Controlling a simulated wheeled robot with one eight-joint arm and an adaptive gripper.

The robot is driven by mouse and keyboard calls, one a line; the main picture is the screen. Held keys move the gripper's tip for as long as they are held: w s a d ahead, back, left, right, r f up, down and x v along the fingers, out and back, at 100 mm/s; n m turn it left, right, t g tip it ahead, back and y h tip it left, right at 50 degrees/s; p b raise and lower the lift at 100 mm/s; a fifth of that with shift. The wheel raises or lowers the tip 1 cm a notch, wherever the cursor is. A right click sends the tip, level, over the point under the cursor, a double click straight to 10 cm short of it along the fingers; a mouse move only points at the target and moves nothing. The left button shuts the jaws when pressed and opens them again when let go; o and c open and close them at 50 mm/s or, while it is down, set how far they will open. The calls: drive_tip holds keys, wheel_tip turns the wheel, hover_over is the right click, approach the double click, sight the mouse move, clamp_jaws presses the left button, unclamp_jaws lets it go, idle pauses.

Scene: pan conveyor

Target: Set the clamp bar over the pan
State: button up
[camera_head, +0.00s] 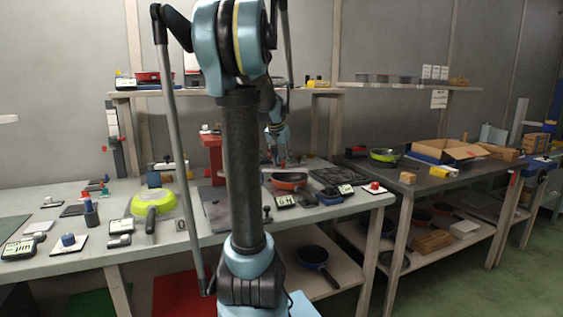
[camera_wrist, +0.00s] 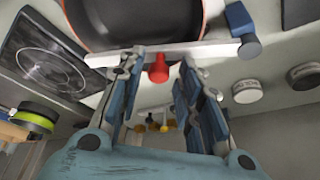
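An orange-rimmed pan (camera_head: 289,180) with a dark inside sits on the workbench, and part of it shows at the top of the wrist view (camera_wrist: 130,22). A light metal bar (camera_wrist: 205,51), seemingly the clamp bar, crosses the wrist view along the pan's near edge. I cannot tell whether it lies over the rim or beside it. A red knob (camera_wrist: 158,69) stands at the bar's middle. My gripper (camera_wrist: 157,78) is open, its fingers on either side of the knob with gaps showing. In the head view my gripper (camera_head: 277,155) is small above the bench behind the pan.
A green pan (camera_head: 153,204) lies on the bench to the left. A dark plate (camera_head: 335,175) is right of the orange pan, and a red stand (camera_head: 212,155) is left of it. Several small devices crowd the front edge. A second table (camera_head: 440,180) stands at the right.

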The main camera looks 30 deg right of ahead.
idle(0.3)
drive_tip(key=v, duration=1.2)
drive_tip(key=shift+w, duration=0.1)
